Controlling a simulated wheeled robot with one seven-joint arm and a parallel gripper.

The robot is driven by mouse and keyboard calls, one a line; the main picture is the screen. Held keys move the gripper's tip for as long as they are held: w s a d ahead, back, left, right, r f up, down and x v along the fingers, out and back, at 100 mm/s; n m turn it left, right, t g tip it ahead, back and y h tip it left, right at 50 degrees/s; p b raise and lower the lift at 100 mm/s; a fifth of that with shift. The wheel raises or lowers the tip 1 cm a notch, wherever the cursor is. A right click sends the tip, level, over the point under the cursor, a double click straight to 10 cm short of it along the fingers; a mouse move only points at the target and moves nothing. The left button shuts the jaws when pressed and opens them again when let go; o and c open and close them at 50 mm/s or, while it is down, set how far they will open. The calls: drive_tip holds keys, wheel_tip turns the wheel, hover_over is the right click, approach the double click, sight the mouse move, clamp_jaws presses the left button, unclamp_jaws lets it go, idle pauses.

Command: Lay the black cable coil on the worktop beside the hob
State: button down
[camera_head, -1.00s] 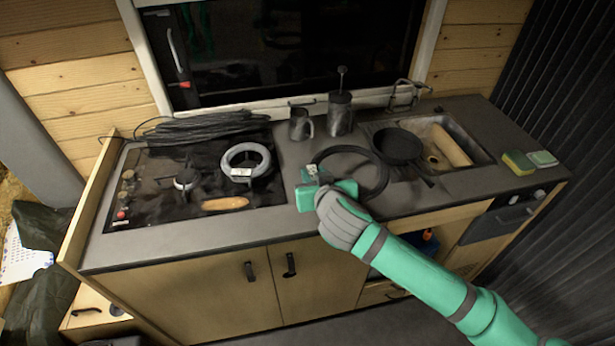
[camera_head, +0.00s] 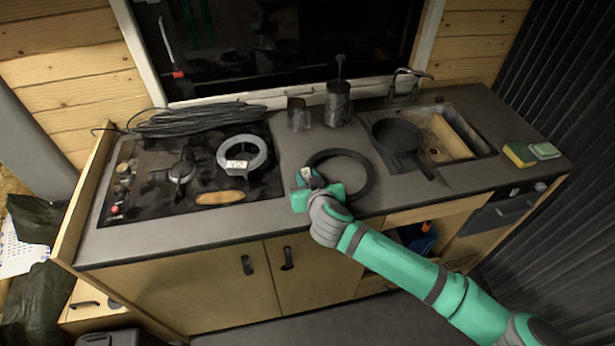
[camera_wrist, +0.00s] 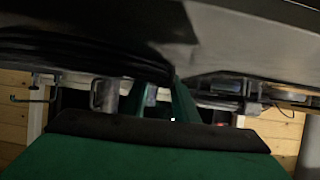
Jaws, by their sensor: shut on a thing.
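The black cable coil (camera_head: 367,184) is a dark ring over the worktop (camera_head: 268,215), right of the hob (camera_head: 150,205) and left of the pan. My gripper (camera_head: 310,186) is shut on the coil's left side, where a small pale tag shows. I cannot tell whether the coil touches the worktop or hangs just above it. In the wrist view, dark cable strands (camera_wrist: 75,52) run to between my fingers (camera_wrist: 160,98). The fingers hide the gripped part.
On the hob lie a grey coil (camera_head: 262,150) with a label and a brown oval thing (camera_head: 220,197). A loose black cable bundle (camera_head: 195,120) lies behind. A mug (camera_head: 299,115), a French press (camera_head: 338,105), a pan (camera_head: 397,136) and a sink (camera_head: 465,140) stand around.

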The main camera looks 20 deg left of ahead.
drive_tip(key=c, duration=1.4)
unclamp_jaws()
drive_tip(key=shift+f, duration=0.15)
